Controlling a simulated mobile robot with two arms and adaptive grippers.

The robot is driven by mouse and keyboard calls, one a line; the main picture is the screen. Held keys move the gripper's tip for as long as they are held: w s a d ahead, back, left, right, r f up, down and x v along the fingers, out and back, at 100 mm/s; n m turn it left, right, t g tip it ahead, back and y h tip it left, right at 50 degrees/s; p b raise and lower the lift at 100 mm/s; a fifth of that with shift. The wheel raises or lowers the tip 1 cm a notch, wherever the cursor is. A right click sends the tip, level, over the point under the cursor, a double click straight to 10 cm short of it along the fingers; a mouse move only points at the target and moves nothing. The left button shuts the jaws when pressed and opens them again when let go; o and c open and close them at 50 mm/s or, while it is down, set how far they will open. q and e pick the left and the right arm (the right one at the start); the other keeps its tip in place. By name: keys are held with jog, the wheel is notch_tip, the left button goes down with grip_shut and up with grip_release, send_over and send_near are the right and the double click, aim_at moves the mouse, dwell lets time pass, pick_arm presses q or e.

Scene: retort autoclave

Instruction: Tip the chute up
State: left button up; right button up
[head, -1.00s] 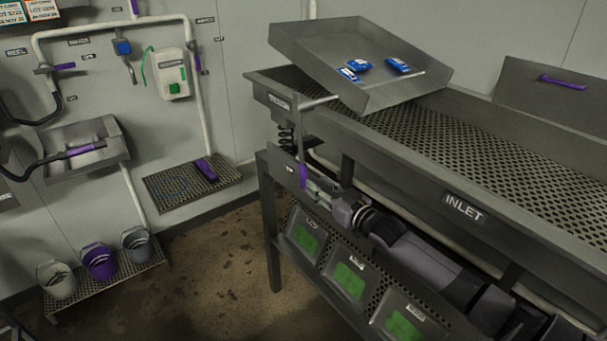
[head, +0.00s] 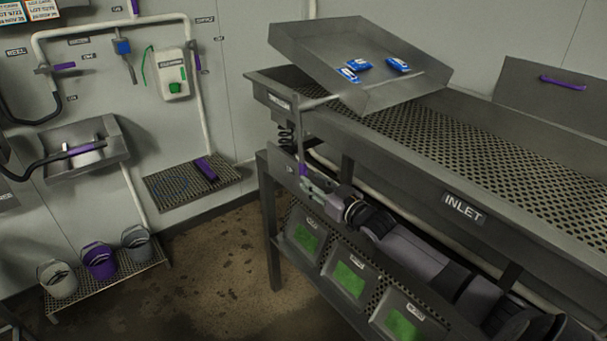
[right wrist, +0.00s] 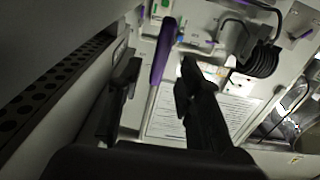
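The chute (head: 320,48) is a grey metal tray at the left end of the inlet table. It sits tilted, with several blue pouches (head: 360,64) lying in it. A lever hangs below its near corner and ends in a purple handle (head: 303,169). My right gripper (head: 308,187) is at the handle's lower end and covers part of it in the head view. In the right wrist view the purple handle (right wrist: 163,48) stands between the spread fingers of my open right gripper (right wrist: 160,75), with gaps showing on both sides. My left gripper is not in view.
The perforated inlet table (head: 463,206) runs to the right. Bins with green contents (head: 349,279) stand below my right arm. A wall shelf (head: 193,181) and several buckets (head: 99,262) are at left. The floor between is clear.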

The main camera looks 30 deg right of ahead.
jog(key=shift+w+a+p, duration=0.2)
jog(key=shift+w+p, duration=0.15)
jog(key=shift+w, duration=2.3)
jog(key=shift+c, duration=0.5)
grip_shut()
